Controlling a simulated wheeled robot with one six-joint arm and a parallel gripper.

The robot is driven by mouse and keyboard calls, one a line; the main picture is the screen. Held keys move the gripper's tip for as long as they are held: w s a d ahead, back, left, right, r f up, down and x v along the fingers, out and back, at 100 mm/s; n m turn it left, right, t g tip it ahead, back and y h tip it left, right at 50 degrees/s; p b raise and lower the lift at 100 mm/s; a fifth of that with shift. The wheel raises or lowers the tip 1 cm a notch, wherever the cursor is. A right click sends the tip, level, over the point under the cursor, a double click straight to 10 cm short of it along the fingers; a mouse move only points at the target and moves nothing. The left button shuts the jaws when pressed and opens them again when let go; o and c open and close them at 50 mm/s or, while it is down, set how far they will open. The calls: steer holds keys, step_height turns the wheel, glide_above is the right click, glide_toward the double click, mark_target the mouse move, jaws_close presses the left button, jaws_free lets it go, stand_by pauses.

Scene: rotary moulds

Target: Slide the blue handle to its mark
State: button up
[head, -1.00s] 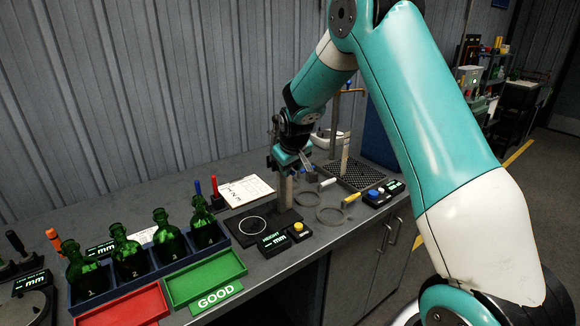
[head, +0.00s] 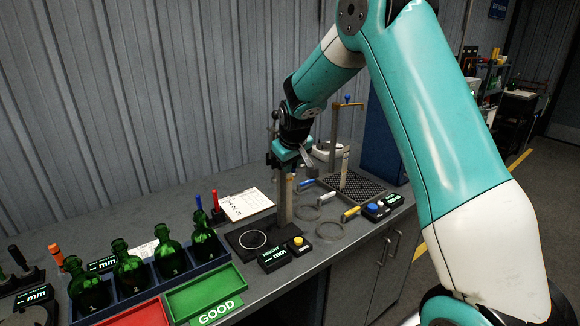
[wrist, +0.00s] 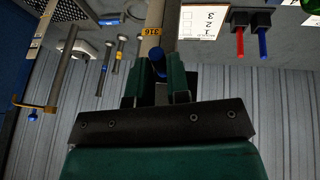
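The blue handle (wrist: 158,65) shows in the wrist view as a short blue cylinder between my fingertips, in front of the upright post of the height gauge. My gripper (wrist: 161,82) has its two green-padded fingers on either side of the handle and looks shut on it. In the head view my gripper (head: 290,168) is at the upper part of the post (head: 285,205), and the handle is hidden there. The gauge's dark base (head: 240,240) carries a white ring. The display box (head: 275,258) reads HEIGHT with dashes and mm. I cannot make out the mark.
Ring gauges with coloured handles (head: 328,230) lie right of the post. A stand with a blue knob (head: 347,98) rises behind them. Green bottles (head: 205,243) stand in a rack at left, behind a green GOOD tray (head: 215,285). A clipboard (head: 247,204) lies behind the gauge.

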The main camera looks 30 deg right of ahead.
steer(key=o, duration=0.4)
steer(key=shift+c, duration=0.2)
steer(key=b+v, duration=0.4)
steer(key=v, duration=1.3)
steer(key=shift+r, duration=0.15)
steer(key=shift+s+a, duration=0.1)
steer(key=shift+s, duration=0.05)
steer(key=s+a+f+n+g+y, duration=0.1)
steer(key=s+a+f+n+y, duration=0.15)
steer(key=s+a, duration=0.5)
steer(key=s+a+f+n+g+y, duration=0.1)
steer(key=s+a+f, duration=0.2)
steer(key=s+a, duration=0.4)
steer(key=s+a+f+n+g+y, duration=0.1)
steer(key=s+a+f, duration=0.1)
steer(key=s+a, duration=0.2)
steer(key=s+a+f+n+g+y, duration=0.1)
steer(key=s+a+f, duration=0.2)
steer(key=s, duration=0.7)
steer(key=shift+s+a+n+g+y+b, duration=0.3)
steer(key=shift+s+a+n+y, duration=0.05)
steer(key=shift+a, duration=0.45)
